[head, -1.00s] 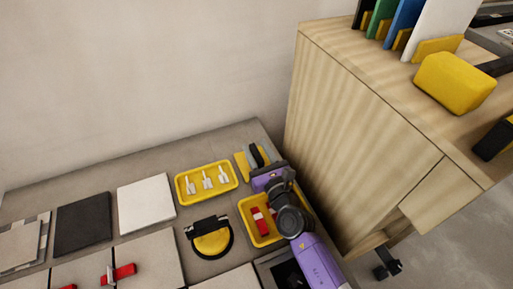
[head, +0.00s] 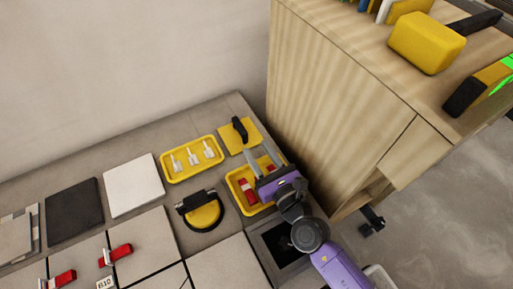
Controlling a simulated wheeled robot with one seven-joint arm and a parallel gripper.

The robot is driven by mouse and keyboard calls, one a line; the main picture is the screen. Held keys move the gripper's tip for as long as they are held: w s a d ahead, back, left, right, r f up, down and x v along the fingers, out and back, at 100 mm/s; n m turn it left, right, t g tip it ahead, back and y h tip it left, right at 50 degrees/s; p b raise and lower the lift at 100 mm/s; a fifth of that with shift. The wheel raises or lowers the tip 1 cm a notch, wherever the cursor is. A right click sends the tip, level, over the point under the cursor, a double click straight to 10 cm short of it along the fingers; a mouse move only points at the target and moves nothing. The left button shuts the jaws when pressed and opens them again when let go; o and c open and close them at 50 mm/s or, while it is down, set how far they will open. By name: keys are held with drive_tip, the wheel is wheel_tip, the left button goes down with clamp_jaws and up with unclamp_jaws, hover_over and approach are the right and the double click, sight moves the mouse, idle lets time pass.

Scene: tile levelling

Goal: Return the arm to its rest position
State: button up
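My purple arm reaches in from the lower right of the head view. My gripper (head: 262,156) is at its end, above the yellow tray with red pieces (head: 237,199). Its two grey fingers point up the picture and stand apart, with nothing seen between them. A red piece (head: 247,190) lies in the tray left of the gripper, and another shows near the fingers. The gripper hides part of this tray.
A wooden cabinet (head: 340,110) stands close on the right. A yellow float (head: 238,136), a yellow tray (head: 164,175) with white pieces, a yellow-and-black round tool (head: 205,214) and loose tiles (head: 133,187) lie on the floor. Red clamps (head: 116,254) sit on laid tiles.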

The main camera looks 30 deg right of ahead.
idle(0.5)
drive_tip(key=shift+a+m, duration=0.1)
drive_tip(key=shift+m, duration=0.7)
drive_tip(key=m, duration=0.2)
drive_tip(key=s+r+m, duration=0.1)
drive_tip(key=m, duration=0.1)
drive_tip(key=a+m+y, duration=0.1)
drive_tip(key=shift+s+a+r+m, duration=0.1)
drive_tip(key=shift+s+r+m, duration=0.2)
drive_tip(key=shift+r+m, duration=0.1)
drive_tip(key=s+m, duration=0.3)
drive_tip(key=s+r+m+y, duration=0.1)
drive_tip(key=s+m, duration=0.2)
drive_tip(key=m, duration=0.1)
drive_tip(key=s+a+m, duration=0.1)
drive_tip(key=s+m, duration=0.3)
drive_tip(key=shift+r+g, duration=0.25)
drive_tip(key=shift+g, duration=0.15)
drive_tip(key=s+d+r+m+g+h, duration=0.1)
drive_tip(key=s+r+m, duration=0.2)
drive_tip(key=s+m, duration=0.65)
drive_tip(key=s+d+r+m+g+h, duration=0.1)
drive_tip(key=s+d+r+m, duration=0.1)
drive_tip(key=s+m, duration=0.75)
wheel_tip(320, 180, up, 30)
drive_tip(key=s+n+p, duration=0.1)
drive_tip(key=p, duration=2.8)
drive_tip(key=shift+a, duration=0.3)
